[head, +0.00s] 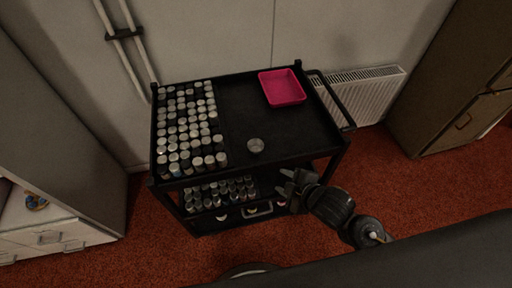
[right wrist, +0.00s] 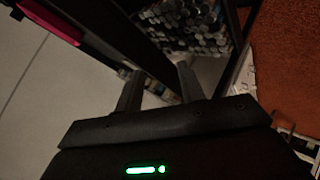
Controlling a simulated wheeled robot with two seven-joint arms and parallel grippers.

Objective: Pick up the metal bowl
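The small metal bowl (head: 255,145) sits on the black top of the cart (head: 262,112), near its front edge and right of the rows of cans. My right gripper (head: 283,184) is in front of the cart, to the right of and nearer than the bowl, and not touching it. Its two fingers stand apart with nothing between them, as the right wrist view (right wrist: 158,88) also shows. The bowl cannot be made out in the right wrist view. My left gripper is not in view.
Rows of cans (head: 186,125) fill the left of the cart top. A pink tray (head: 282,87) lies at its back right. Lower shelves hold more cans (head: 220,192). The cart's handle (head: 333,98) is on the right. The cart top around the bowl's right side is clear.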

